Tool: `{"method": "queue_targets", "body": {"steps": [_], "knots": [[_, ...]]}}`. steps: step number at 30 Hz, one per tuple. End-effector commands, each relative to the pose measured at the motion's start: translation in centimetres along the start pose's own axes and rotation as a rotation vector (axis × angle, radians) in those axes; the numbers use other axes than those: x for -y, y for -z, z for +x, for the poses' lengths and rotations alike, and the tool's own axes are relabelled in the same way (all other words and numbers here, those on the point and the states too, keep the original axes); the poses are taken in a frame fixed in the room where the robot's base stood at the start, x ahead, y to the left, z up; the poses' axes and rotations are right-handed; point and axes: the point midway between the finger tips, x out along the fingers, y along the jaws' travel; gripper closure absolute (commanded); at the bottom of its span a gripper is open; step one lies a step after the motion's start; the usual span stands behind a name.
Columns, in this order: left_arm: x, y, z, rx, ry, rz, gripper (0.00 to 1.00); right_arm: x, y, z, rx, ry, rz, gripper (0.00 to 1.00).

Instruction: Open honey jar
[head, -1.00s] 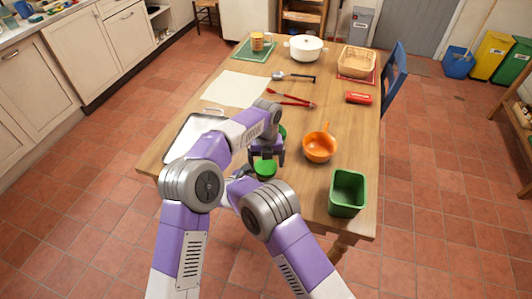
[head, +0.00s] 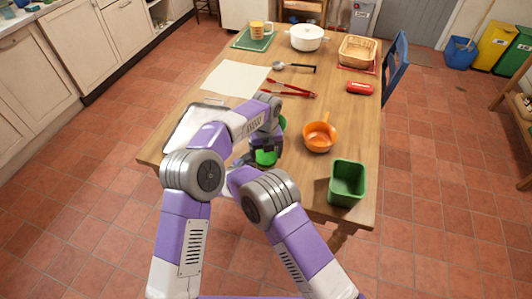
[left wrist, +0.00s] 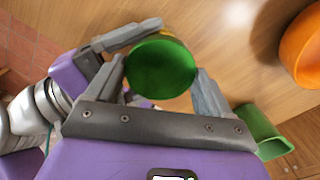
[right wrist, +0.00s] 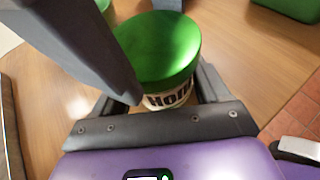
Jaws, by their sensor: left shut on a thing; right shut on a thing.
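The honey jar (right wrist: 172,98) has a pale body with dark lettering and a green lid (right wrist: 160,48). The lid also shows in the left wrist view (left wrist: 160,68) and in the head view (head: 266,158). My left gripper (left wrist: 161,74) has its fingers on either side of the lid, shut on it. My right gripper (right wrist: 157,88) is shut on the jar's body below the lid. The lid sits on top of the jar; I cannot tell whether it is loose. In the head view my arms hide most of the jar.
An orange bowl (head: 320,138) and a green bin (head: 348,184) stand to the right. A metal tray (head: 190,125) lies left, partly behind my arm. Red tongs (head: 290,90), a ladle (head: 295,67) and a red object (head: 360,88) lie farther back. The table's near edge is close.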

Motion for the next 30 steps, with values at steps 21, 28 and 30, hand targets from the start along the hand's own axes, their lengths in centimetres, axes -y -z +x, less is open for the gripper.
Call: {"method": "queue_targets", "body": {"steps": [21,28,30], "knots": [[0.05,0.02,-0.17,0.001,0.002,-1.444,0.55,-0.01,-0.01,-0.02,0.0,0.0,0.0,1.0],[0.06,0.02,-0.2,0.0,0.003,-1.907,0.55,-0.01,-0.01,-0.02,0.0,0.0,0.0,1.0],[0.02,0.0,-0.21,0.001,0.003,-2.024,0.55,-0.01,0.0,-0.02,0.0,0.0,0.0,1.0]]}}
